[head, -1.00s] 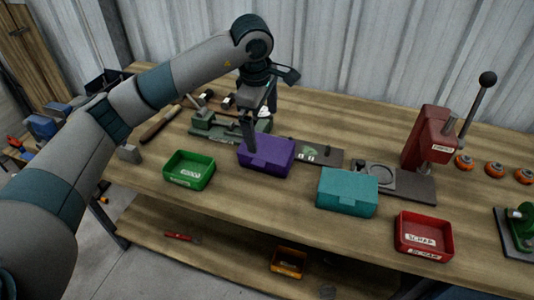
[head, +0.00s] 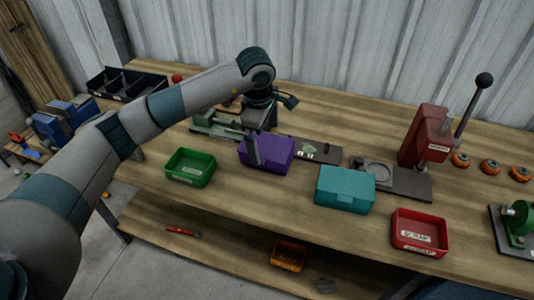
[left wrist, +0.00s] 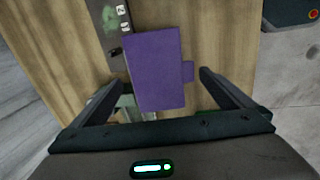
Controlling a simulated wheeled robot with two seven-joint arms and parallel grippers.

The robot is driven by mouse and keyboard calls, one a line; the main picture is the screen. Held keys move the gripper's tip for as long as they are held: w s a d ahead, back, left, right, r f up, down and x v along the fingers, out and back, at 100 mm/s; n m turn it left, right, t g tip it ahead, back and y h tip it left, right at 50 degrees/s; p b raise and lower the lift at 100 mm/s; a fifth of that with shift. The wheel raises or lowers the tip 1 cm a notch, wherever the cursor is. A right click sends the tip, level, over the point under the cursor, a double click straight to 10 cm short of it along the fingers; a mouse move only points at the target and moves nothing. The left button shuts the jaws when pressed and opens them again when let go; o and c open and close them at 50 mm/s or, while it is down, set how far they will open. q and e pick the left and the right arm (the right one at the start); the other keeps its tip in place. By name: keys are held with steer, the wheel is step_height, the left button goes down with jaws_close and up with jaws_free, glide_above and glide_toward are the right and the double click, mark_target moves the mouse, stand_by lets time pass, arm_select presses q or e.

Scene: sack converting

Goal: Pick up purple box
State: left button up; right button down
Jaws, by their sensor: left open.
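The purple box (head: 270,152) sits closed on the workbench, between the green bin and the teal box. It also shows in the left wrist view (left wrist: 157,70), lying between the open fingers and beyond them. My left gripper (head: 254,155) is open and empty, over the front left part of the purple box. In the left wrist view the gripper (left wrist: 160,90) has one finger to each side of the box. Whether either finger touches it I cannot tell. My right gripper is not in view.
A green bin (head: 190,167) stands left of the purple box and a teal box (head: 345,189) right of it. A red scrap bin (head: 419,232) and a red lever press (head: 424,137) stand further right. A dark plate (head: 315,150) lies behind.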

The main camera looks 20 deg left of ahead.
mark_target(265, 148)
arm_select(q)
steer(key=shift+f+p, duration=0.5)
step_height(265, 148, down, 3)
steer(key=shift+w+a+p, duration=0.1)
steer(key=shift+w+p, duration=0.05)
steer(key=shift+p, duration=0.7)
steer(key=shift+w+f, duration=0.15)
steer(key=shift+f, duration=0.4)
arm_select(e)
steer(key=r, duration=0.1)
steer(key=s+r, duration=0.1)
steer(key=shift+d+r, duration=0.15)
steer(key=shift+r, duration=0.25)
arm_select(q)
steer(key=c, duration=1.1)
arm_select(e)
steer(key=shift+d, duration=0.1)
arm_select(q)
steer(key=shift+r, duration=0.1)
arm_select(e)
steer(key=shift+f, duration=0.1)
